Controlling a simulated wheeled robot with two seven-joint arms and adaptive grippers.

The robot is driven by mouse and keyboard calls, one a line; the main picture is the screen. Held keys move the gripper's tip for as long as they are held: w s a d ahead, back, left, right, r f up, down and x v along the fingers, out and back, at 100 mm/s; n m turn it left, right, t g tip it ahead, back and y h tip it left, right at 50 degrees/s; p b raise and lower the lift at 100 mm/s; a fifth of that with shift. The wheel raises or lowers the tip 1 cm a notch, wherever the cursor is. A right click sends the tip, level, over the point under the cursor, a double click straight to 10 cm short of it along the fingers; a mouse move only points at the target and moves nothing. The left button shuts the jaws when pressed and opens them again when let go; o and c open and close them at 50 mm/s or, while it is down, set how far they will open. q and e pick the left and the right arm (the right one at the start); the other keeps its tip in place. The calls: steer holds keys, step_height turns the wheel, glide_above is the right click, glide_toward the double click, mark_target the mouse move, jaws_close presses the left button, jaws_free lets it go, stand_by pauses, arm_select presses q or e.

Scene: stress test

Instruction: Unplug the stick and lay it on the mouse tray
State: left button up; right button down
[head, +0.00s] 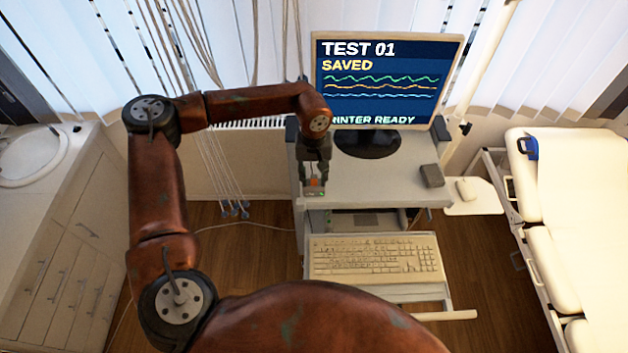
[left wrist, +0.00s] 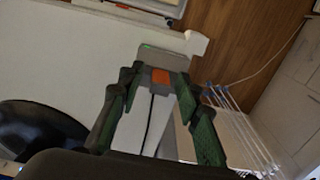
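The orange stick (head: 314,182) sits at the left front of the cart, by a grey box with a small green light. It also shows in the left wrist view (left wrist: 161,76), upper middle, between my fingertips. My left gripper (head: 315,176) points down over it at the cart's left edge. In the left wrist view its fingers (left wrist: 158,80) are apart, one on each side of the stick, with a gap visible. The white mouse tray (head: 487,203) juts out from the cart's right side with a white mouse (head: 467,190) on it. My right gripper is not in view.
A monitor (head: 385,85) reading "TEST 01 SAVED" stands on the cart (head: 400,180), with a small grey box (head: 431,176) at right. A keyboard (head: 375,258) lies on a lower shelf. Cables (head: 230,207) hang at left. A padded couch (head: 570,220) stands at right. The tray's right part is bare.

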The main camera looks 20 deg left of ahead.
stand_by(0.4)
arm_select(q)
steer(key=shift+b, duration=0.3)
stand_by(0.4)
steer(key=shift+c, duration=1)
jaws_close()
steer(key=shift+r, duration=0.1)
steer(key=shift+r, duration=0.1)
